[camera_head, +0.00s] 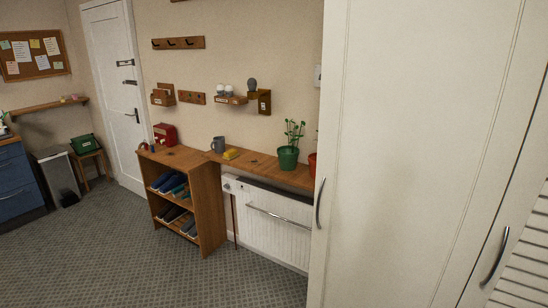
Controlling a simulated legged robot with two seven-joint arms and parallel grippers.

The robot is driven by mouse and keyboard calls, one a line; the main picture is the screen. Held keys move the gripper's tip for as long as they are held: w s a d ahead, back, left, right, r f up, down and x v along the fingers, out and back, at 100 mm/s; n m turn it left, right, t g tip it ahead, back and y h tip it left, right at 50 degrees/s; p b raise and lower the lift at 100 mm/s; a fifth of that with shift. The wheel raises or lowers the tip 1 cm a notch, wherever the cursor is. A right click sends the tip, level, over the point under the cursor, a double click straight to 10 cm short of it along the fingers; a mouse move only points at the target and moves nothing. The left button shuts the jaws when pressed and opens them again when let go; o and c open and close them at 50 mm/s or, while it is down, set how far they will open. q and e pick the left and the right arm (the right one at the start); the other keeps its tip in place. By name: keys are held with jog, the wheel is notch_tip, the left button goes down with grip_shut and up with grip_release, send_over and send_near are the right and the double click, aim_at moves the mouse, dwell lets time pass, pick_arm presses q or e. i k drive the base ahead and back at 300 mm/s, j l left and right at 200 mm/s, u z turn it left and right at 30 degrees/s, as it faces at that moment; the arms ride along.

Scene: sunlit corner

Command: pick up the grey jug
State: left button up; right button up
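A small grey jug (219,145) stands upright on the wooden shelf (258,167) above the radiator, near the shelf's left end. A yellow block, perhaps a sponge (231,154), lies just to its right. The jug looks unobstructed from here, but its fine detail is too small to tell. Neither of my grippers shows in this view.
A shoe rack (209,205) stands left of the radiator (272,228), with a red box (165,134) on top. A green potted plant (288,158) is on the shelf's right part. A tall white cupboard (410,150) fills the right foreground. The carpet (110,255) is open at left.

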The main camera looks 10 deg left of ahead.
aim_at(219, 143)
jog(key=i+j+u, duration=0.15)
jog(key=i+u, duration=0.15)
jog(key=i, duration=0.5)
jog(key=i+u, duration=0.35)
jog(key=i, duration=0.45)
jog(key=i+j+z, duration=0.3)
jog(key=i+z, duration=0.15)
jog(key=i+j+z, duration=0.65)
jog(key=j+z, duration=0.2)
jog(key=j, duration=0.15)
jog(key=i+j+z, duration=0.1)
jog(key=j+z, duration=0.25)
jog(key=j, duration=0.55)
jog(key=j+z, duration=0.35)
jog(key=j, duration=0.6)
